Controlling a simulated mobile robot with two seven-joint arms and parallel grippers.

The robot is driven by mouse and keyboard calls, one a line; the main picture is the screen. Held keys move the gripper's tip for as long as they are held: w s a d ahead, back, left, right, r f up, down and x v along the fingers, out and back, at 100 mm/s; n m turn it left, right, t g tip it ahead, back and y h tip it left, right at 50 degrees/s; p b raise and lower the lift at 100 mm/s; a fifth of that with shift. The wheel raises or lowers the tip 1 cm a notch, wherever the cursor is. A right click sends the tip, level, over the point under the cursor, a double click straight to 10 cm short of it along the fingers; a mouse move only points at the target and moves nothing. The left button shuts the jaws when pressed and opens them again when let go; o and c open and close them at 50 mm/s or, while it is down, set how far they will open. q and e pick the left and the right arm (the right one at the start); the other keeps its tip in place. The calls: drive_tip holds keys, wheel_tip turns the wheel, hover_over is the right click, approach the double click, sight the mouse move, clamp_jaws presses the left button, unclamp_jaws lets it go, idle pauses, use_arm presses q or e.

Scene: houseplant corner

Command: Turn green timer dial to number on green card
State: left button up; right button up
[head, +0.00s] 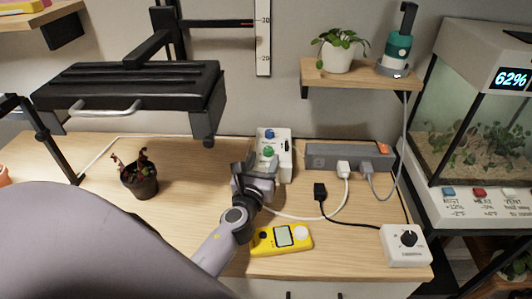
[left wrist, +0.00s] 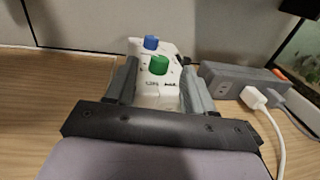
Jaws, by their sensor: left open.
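A white timer box (head: 284,168) stands on the wooden table, with a blue dial (head: 270,134) above a green dial (head: 268,152) on its face. In the left wrist view the green dial (left wrist: 159,64) is centred ahead, with the blue dial (left wrist: 151,43) behind it. My left gripper (head: 257,167) is open, just in front of the box. In the left wrist view its two fingers stand on either side of the box's lower part, nearer to me than the green dial. I cannot read the dial's setting. No green card can be made out. My right gripper is not in view.
A grey power strip (head: 340,157) with plugged cables lies right of the box. A yellow meter (head: 282,238) lies near the front edge, a white knob box (head: 404,246) at front right. A potted plant (head: 141,181) stands left, under a black lamp (head: 130,86).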

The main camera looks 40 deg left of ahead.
sight(267, 152)
use_arm(q)
drive_tip(key=shift+x, duration=1.55)
clamp_jaws()
